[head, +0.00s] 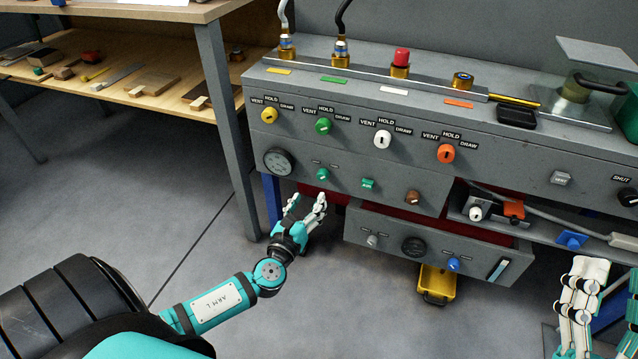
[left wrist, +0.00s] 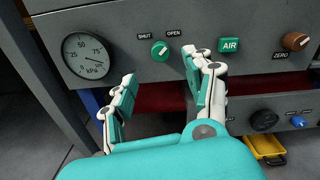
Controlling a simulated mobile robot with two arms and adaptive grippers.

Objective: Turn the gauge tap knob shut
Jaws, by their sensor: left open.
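The gauge tap knob (head: 323,174) is a small green round knob on the grey panel, right of the pressure gauge (head: 278,161). In the left wrist view the knob (left wrist: 160,51) sits between and below the SHUT and OPEN labels, and its pale mark slants toward the OPEN side. My left gripper (head: 307,203) is open and empty, just below and in front of the knob. In the left wrist view its fingers (left wrist: 163,72) stand apart with the knob seen beyond the gap, not touching. My right gripper (head: 584,288) is at the lower right, partly cut off.
A green AIR button (left wrist: 230,45) and a brown ZERO knob (left wrist: 296,41) are right of the tap. An open drawer front (head: 425,240) juts out below. A table leg (head: 228,120) stands to the left. A yellow box (head: 437,284) is on the floor.

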